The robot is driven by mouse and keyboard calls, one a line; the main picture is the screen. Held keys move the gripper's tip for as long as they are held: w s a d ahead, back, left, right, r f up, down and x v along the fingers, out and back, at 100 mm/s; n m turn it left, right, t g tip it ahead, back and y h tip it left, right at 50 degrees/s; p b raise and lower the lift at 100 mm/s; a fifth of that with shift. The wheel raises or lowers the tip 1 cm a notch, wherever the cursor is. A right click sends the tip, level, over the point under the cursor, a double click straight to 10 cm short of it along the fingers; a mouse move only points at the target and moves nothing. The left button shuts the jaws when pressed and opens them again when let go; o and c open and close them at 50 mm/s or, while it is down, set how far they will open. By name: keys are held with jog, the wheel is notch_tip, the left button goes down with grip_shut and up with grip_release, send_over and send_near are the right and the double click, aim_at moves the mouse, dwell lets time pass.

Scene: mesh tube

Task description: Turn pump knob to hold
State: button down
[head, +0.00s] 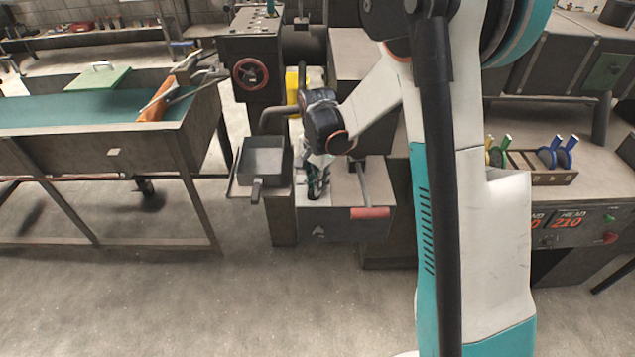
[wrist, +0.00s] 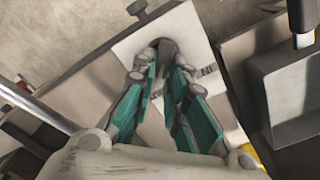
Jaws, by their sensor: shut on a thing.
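The pump knob (wrist: 166,46) is a small dark knob on a white label plate (wrist: 128,48) in the wrist view. My gripper (wrist: 166,65) has its teal fingers on both sides of the knob, with the fingertips closed on it. The knob's pointing direction cannot be read clearly. In the head view my gripper (head: 318,176) reaches down to the machine's front top, where it hides the knob.
A square grey pan (head: 262,160) stands just left of my gripper. A red-handled lever (head: 370,212) is close on the right. A red handwheel (head: 250,73) is on the panel behind. A green-lined trough (head: 60,113) lies left; colored-handled items (head: 558,155) sit right. Floor in front is clear.

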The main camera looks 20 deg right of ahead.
jog(key=n, duration=0.4)
jog(key=shift+w+a, duration=0.2)
jog(key=shift+w, duration=0.05)
jog(key=n, duration=0.4)
jog(key=shift+w+a, duration=0.1)
jog(key=shift+a, duration=0.15)
jog(key=shift+n, duration=0.3)
jog(key=c, duration=1.6)
grip_release()
jog(key=shift+r, duration=0.15)
notch_tip(320, 180, up, 12)
